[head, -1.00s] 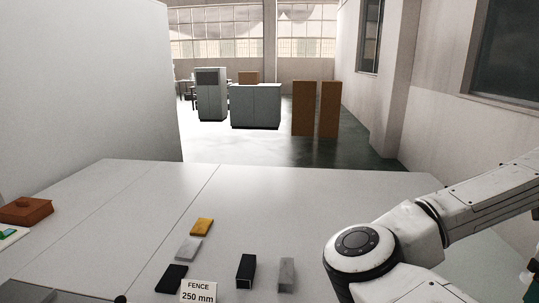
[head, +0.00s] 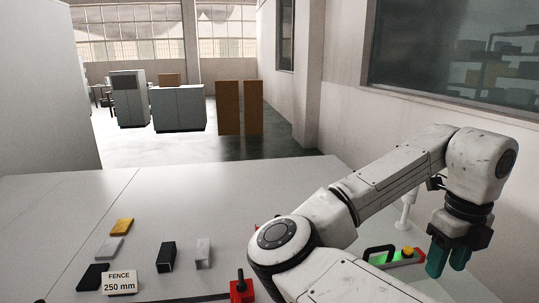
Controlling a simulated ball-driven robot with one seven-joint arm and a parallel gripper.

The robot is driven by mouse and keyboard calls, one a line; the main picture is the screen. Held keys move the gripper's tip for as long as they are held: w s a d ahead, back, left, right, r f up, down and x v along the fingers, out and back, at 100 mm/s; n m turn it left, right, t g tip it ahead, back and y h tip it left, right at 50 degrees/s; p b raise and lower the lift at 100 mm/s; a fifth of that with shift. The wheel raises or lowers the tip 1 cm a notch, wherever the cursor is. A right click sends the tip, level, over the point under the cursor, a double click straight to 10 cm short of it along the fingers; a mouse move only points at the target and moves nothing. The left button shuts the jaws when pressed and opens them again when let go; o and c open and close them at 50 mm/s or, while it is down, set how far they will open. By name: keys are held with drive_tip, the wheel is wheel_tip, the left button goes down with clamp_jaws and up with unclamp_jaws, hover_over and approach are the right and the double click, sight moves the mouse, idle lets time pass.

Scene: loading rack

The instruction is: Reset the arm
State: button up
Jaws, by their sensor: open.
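My arm (head: 390,183) reaches across the right side of the head view, bent at the elbow. At its far end my gripper (head: 446,262) points down with two teal fingers. The fingers are apart and nothing shows between them. It hangs at the right, in front of a device with a green glow (head: 385,257) and a yellow button (head: 407,252). I cannot tell how high it is above the table.
The grey table (head: 190,200) holds a yellow block (head: 122,227), a light grey block (head: 109,248), a black block (head: 93,276), a dark block (head: 166,257) and a grey block (head: 203,254). A red box with a lever (head: 241,289) is near my arm.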

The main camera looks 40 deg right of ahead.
drive_tip(key=w+d+f+n+h, duration=0.1)
drive_tip(key=w+d+n+h, duration=0.5)
drive_tip(key=n, duration=0.6)
drive_tip(key=w+a+f+n+t+h, duration=0.2)
drive_tip(key=w+a+f+n+h, duration=0.15)
drive_tip(key=n, duration=0.55)
drive_tip(key=w+a+f+n+t+y, duration=0.3)
drive_tip(key=w+a+f+n+y, duration=0.15)
drive_tip(key=a+f+n, duration=0.6)
drive_tip(key=s+a+f+n+y, duration=0.3)
drive_tip(key=a+f+n, duration=0.25)
drive_tip(key=a, duration=0.45)
drive_tip(key=s+a+f+n+y, duration=0.2)
drive_tip(key=a+f+n, duration=0.35)
drive_tip(key=a, duration=0.35)
drive_tip(key=s+d+f+g+b, duration=0.1)
drive_tip(key=s+f+g+b, duration=0.1)
drive_tip(key=s+f+b, duration=0.3)
drive_tip(key=s+d+f+m+g+b, duration=0.1)
drive_tip(key=s+f+b, duration=0.4)
drive_tip(key=f, duration=0.6)
drive_tip(key=shift+s+g, duration=0.2)
drive_tip(key=shift+g, duration=0.3)
